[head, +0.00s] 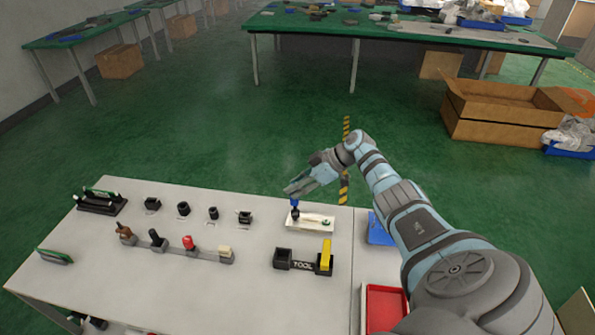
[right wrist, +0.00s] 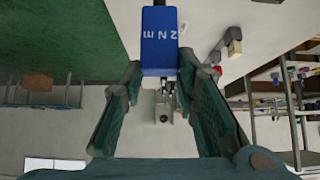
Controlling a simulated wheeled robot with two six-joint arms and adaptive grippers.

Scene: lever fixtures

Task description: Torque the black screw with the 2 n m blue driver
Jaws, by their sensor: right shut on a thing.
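The blue driver (head: 295,203), marked "2 N m" in the right wrist view (right wrist: 160,42), stands roughly upright over a white plate (head: 318,222) near the table's far edge. My right gripper (head: 291,190) is shut on the blue driver from above. In the right wrist view its two fingers (right wrist: 160,75) lie on either side of the blue block. A small dark part shows under the driver on the white plate. I cannot tell whether it is the driver's tip or the black screw. My left gripper is not in view.
A black holder marked TOOL (head: 297,262) has a yellow driver (head: 326,253) in its right slot. Several small fixtures and levers stand on the left of the white table (head: 200,290). A blue tray (head: 379,231) and a red tray (head: 386,305) lie at right.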

